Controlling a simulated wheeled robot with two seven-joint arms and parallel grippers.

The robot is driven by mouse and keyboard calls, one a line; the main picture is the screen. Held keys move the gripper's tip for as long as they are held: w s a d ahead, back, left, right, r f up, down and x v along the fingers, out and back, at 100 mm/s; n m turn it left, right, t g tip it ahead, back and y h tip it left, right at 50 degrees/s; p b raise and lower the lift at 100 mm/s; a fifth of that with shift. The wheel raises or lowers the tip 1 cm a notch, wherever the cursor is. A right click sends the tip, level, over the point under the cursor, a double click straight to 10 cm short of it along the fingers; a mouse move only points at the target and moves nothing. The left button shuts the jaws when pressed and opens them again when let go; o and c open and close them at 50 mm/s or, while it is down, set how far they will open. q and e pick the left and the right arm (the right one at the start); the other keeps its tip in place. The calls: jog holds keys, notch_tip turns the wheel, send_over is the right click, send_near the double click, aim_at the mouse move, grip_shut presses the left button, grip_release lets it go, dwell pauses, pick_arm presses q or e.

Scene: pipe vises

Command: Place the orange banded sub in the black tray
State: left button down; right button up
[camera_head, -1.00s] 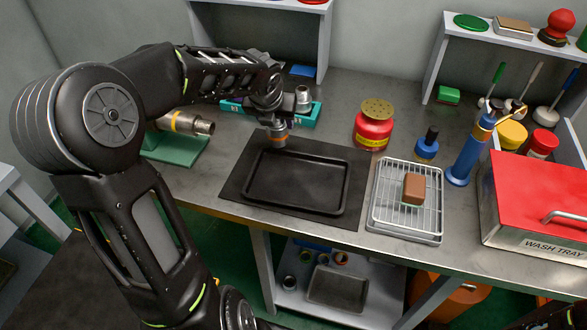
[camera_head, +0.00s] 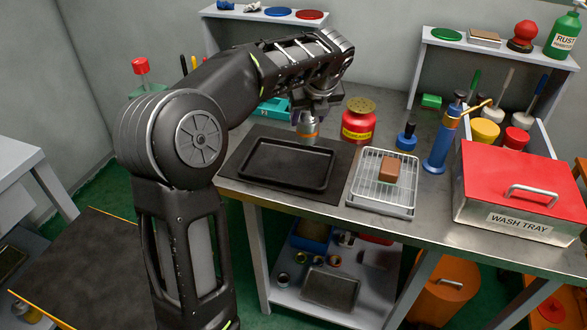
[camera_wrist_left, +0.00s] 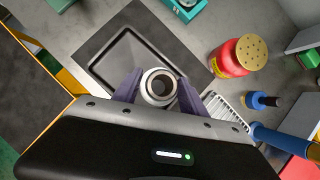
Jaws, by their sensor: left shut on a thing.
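My left gripper (camera_head: 308,116) is shut on the orange banded sub (camera_head: 307,127), a short metal cylinder with an orange band, held upright. In the left wrist view the sub (camera_wrist_left: 159,87) shows end-on as a hollow ring between the two fingers (camera_wrist_left: 160,90). The black tray (camera_head: 289,164) lies on a dark mat on the bench. In the head view the sub appears over the mat, near the tray's back right corner; its exact height is hard to tell. My right gripper is not in view.
Right of the mat stand a wire rack (camera_head: 383,198) with a brown block (camera_head: 392,168), a red can (camera_head: 358,120), a blue bottle (camera_head: 405,137) and a red-lidded wash tray (camera_head: 519,185). A teal vise (camera_head: 273,108) is behind my arm. The tray's inside is empty.

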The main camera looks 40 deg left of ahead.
pick_arm(q)
jog(key=shift+a+f, duration=0.1)
jog(key=shift+a, duration=0.05)
send_over(306, 169)
notch_tip(306, 169, down, 6)
dwell(0.6)
jog(key=shift+f, duration=0.15)
jog(key=shift+f, duration=1.8)
jog(key=shift+f+b, duration=0.1)
jog(key=shift+b, duration=0.2)
